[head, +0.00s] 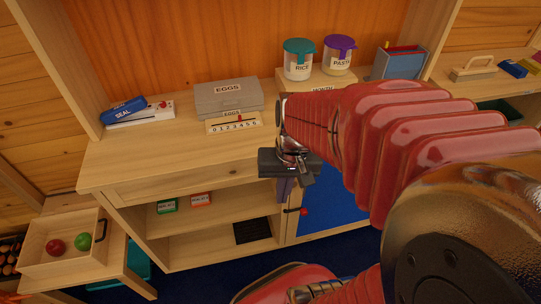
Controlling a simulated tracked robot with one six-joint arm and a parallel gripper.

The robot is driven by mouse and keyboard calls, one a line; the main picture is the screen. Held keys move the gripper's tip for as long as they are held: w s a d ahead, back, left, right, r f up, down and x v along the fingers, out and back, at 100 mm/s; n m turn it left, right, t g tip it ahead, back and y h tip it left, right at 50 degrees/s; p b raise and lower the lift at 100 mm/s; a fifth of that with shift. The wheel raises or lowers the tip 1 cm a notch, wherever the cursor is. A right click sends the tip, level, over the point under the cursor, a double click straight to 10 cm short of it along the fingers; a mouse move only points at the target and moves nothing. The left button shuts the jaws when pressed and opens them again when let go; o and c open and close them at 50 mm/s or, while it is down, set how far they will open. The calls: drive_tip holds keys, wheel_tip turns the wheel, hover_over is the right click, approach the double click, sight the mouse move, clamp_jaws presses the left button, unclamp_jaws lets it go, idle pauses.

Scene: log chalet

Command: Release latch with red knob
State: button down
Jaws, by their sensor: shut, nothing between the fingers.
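A small red knob (304,211) sits at the end of a short dark latch bar (291,211) near the left edge of the blue cabinet door (335,208). The door looks shut. My gripper (284,190) is shut and empty, pointing down in front of the cabinet. In the picture its fingertips are just above and left of the latch. Whether they touch it, I cannot tell. My red arm hides the upper and right parts of the door.
The counter holds an EGGS box (228,98), a number scale (234,123), a blue SEAL block (123,110) and RICE (298,60) and PASTA (339,55) jars. The left shelves are mostly free.

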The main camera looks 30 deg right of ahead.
drive_tip(key=d+f+m+t+y, duration=0.2)
drive_tip(key=f+m+t+y, duration=0.3)
drive_tip(key=f+m, duration=0.95)
drive_tip(key=d+f+m+t+y, duration=0.2)
drive_tip(key=f+m+t+y, duration=0.3)
drive_tip(key=f+m, duration=0.95)
drive_tip(key=d+f+m+t+h, duration=0.1)
drive_tip(key=d+f+m+h, duration=0.3)
drive_tip(key=f, duration=0.5)
drive_tip(key=d+f+m+t+h, duration=0.2)
drive_tip(key=d+f+m+h, duration=0.2)
drive_tip(key=d+f+h, duration=0.3)
wheel_tip(320, 180, down, 3)
drive_tip(key=shift+d+r+m+h, duration=0.1)
drive_tip(key=shift+d+m+h, duration=0.3)
drive_tip(key=shift+h, duration=0.2)
drive_tip(key=shift+a+x, duration=0.5)
drive_tip(key=shift+x, duration=4.5)
drive_tip(key=shift+s+d+r, duration=0.1)
drive_tip(key=shift+d+r, duration=0.55)
drive_tip(key=shift+r, duration=0.3)
drive_tip(key=shift+s+d+r, duration=0.1)
drive_tip(key=shift+d+r, duration=0.55)
drive_tip(key=shift+r, duration=0.35)
